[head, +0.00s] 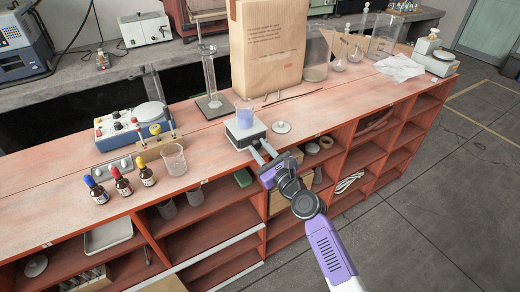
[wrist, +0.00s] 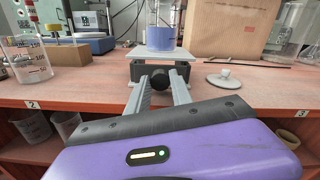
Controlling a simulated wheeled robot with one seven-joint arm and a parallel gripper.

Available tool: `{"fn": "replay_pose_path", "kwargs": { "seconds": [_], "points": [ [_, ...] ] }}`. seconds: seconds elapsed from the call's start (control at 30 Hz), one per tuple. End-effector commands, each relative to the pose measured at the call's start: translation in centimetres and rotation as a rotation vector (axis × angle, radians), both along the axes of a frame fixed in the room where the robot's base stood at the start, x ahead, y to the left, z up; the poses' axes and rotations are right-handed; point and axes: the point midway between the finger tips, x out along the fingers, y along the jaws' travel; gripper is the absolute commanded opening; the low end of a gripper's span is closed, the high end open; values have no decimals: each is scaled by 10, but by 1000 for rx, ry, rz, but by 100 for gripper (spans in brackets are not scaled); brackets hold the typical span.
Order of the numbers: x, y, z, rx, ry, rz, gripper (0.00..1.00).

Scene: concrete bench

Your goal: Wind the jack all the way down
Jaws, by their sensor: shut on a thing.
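The jack (head: 244,133) is a small lab jack with a pale flat top plate, standing at the bench's front edge. In the wrist view its top plate (wrist: 143,53) sits a short way above its dark body. A beaker of blue liquid (head: 245,117) stands upright on the plate; it also shows in the wrist view (wrist: 160,38). The jack's dark round knob (wrist: 160,77) faces me. My gripper (head: 260,149) reaches in from the front, and its two fingers are shut on the knob, one on each side. The jack's inner linkage is mostly hidden.
A white lidded knob-like piece (head: 281,127) lies right of the jack. A large paper bag (head: 267,50) and a stand with a glass cylinder (head: 212,75) are behind. An empty beaker (head: 173,160) and small bottles (head: 122,182) stand left. Open shelves (head: 215,213) lie below.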

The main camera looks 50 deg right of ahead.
Motion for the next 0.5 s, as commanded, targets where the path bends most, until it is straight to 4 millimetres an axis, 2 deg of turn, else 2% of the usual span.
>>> {"fn": "replay_pose_path", "kwargs": {
  "seconds": [0.27, 0.3, 0.4, 0.5],
  "points": [
    [0, 0, 0, -8, 4, 1, 0],
    [0, 0, 0, -8, 4, 1, 33],
    [0, 0, 0, -8, 4, 1, 49],
    [0, 0, 0, -8, 3, 0, 49]
  ]
}}
